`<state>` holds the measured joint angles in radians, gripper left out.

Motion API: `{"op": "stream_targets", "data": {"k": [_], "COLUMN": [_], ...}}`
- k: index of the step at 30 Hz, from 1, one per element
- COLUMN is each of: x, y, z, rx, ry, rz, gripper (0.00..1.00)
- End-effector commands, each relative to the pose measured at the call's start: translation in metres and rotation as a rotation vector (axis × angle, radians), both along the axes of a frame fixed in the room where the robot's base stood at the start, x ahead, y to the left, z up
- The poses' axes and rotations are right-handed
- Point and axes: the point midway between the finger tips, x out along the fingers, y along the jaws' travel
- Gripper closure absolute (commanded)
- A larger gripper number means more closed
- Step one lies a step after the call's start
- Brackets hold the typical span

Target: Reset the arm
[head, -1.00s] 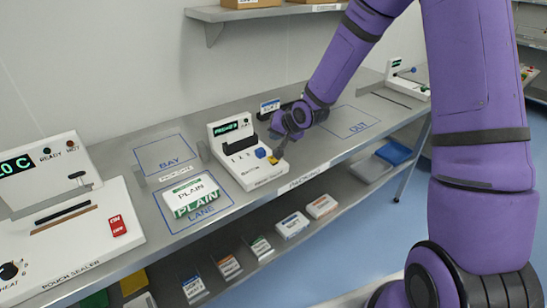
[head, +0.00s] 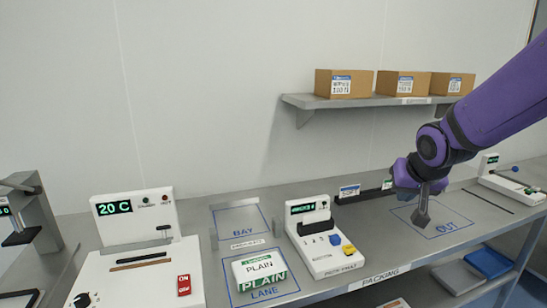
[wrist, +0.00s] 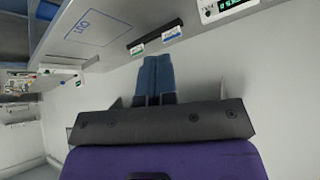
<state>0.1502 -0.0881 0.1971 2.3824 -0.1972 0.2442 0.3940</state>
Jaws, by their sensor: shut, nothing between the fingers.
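My gripper (head: 421,208) hangs from my purple arm above the workbench, over the left part of the blue-outlined OUT area (head: 446,227) in the head view. Its fingers point down and are closed with nothing in them. In the wrist view the two blue-grey fingers (wrist: 155,75) lie together, against a background of pale wall. The OUT outline (wrist: 88,28) also shows at the upper left of the wrist view.
A white device (head: 322,247) with yellow and blue buttons stands left of my gripper. A PLAIN pack (head: 258,267) lies in the LANE area. The pouch sealer (head: 150,279) reads 20 C. A wall shelf (head: 370,102) holds cartons. A dark rack (head: 365,195) stands behind my gripper.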

Motion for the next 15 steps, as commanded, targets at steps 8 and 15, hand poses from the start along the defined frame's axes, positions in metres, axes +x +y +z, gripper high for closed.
{"op": "stream_targets", "data": {"k": [8,15], "x": [-0.083,-0.159], "y": [-0.009,-0.012], "z": [0.052,0.078], "rx": [-0.068,-0.076], "ry": [0.046,0.095], "rz": [0.02,0.065], "gripper": [1.0,1.0]}}
